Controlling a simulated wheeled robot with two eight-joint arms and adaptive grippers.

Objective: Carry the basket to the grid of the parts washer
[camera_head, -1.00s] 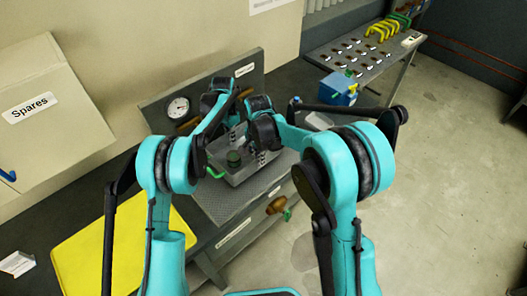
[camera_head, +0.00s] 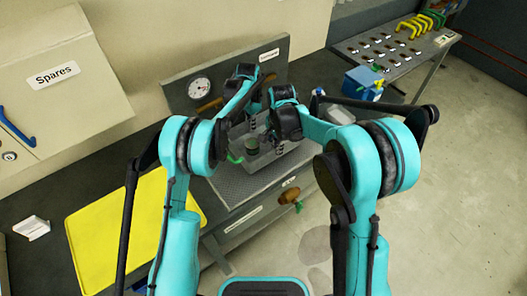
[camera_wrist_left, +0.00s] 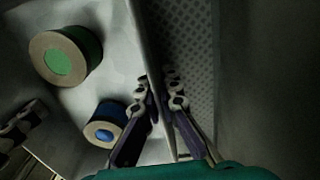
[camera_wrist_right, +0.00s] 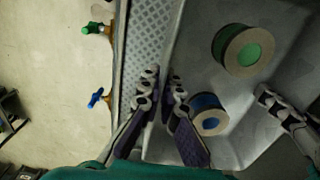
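My right gripper (camera_wrist_right: 163,88) is likewise closed on the opposite wall. The grid shows just outside the walls in both wrist views. I cannot tell whether the basket touches the grid. My arms hide part of it.
A yellow mat (camera_head: 120,232) lies at left on the dark bench, near a small white object (camera_head: 31,228). A Spares box (camera_head: 60,100) stands behind. A blue bin (camera_head: 361,84) and a rack table (camera_head: 395,50) are at back right. A brown valve handle (camera_head: 290,196) sticks out front.

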